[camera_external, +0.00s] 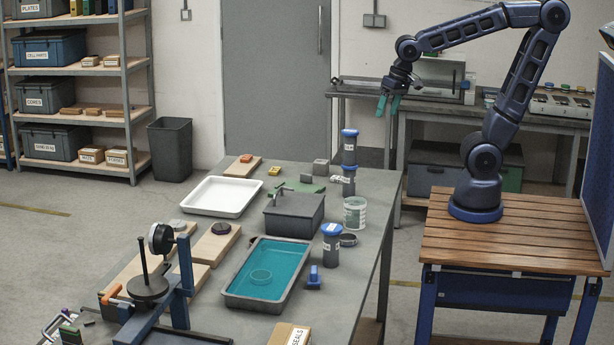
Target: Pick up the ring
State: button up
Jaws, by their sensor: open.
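A thin ring (261,271) lies in the grey tray (233,301) with a teal inside, on the near part of the grey table. The ring is teal-tinted like the tray's floor; whether it lies under liquid I cannot tell. A second, dark ring-like piece (348,239) sits on the table near the right edge, beside a blue-capped cylinder. My gripper (388,106) is open and empty, with green fingers pointing down. It hangs high beyond the table's far right corner, well away from both rings.
A lidded grey box (293,217), a clear cup (355,213) and blue-capped cylinders (331,245) stand around the teal tray. A blue clip-like piece (314,278) lies to its right. A white tray (222,196) is behind; a blue stand (186,265) is at left.

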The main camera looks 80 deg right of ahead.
jog(key=w+a+f+m+g, duration=0.1)
jog(key=w+a+f+m, duration=0.25)
jog(key=a, duration=0.35)
jog(key=w+a+f+m+g, duration=0.1)
jog(key=w+a+f+m, duration=0.3)
jog(key=a, duration=0.4)
jog(key=a+f+m+g, duration=0.1)
jog(key=a+f+m, duration=0.4)
jog(key=a+f, duration=0.85)
jog(key=shift+h, duration=0.3)
jog(key=shift+s+a+f, duration=0.15)
jog(key=shift+f, duration=2.4)
jog(key=shift+s+a+f, duration=0.1)
jog(key=shift+f, duration=2.4)
jog(key=c, duration=1.1)
